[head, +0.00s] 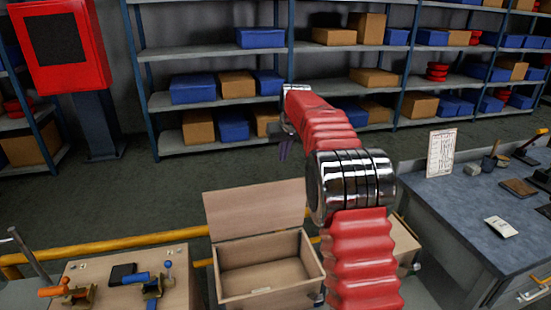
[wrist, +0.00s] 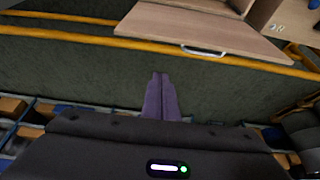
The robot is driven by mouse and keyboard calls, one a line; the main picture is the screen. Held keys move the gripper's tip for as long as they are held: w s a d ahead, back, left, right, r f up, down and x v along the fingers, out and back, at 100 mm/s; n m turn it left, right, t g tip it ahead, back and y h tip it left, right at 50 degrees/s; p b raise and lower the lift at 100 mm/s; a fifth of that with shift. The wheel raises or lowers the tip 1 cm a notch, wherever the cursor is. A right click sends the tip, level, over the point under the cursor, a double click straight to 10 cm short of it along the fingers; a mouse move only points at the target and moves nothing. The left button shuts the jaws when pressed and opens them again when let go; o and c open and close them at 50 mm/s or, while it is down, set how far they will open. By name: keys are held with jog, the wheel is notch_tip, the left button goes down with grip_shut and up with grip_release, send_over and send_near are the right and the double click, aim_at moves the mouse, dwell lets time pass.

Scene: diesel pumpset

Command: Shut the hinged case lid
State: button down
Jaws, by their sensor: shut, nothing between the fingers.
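The wooden case (head: 270,292) stands open in the head view, its inside empty as far as I can see. Its hinged lid (head: 255,209) stands up at the back edge, leaning away from the opening. In the wrist view the lid (wrist: 195,27) is at the top, with a metal handle (wrist: 205,52) near its edge. My gripper (head: 283,150) is beyond the lid and above it in the head view, small and partly hidden by my arm. In the wrist view its purple fingers (wrist: 160,77) are together and empty, apart from the lid.
Yellow rails (head: 120,243) run behind the case. A wooden board with valves (head: 130,280) is at the left, and a grey workbench (head: 470,200) at the right. Shelves with boxes (head: 215,52) and a red cabinet (head: 60,45) stand behind. The floor between is clear.

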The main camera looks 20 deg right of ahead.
aim_at(283, 188)
jog(key=shift+s+f, duration=0.2)
jog(key=shift+f, duration=1.7)
jog(key=shift+s+f, duration=0.15)
jog(key=shift+f, duration=1.75)
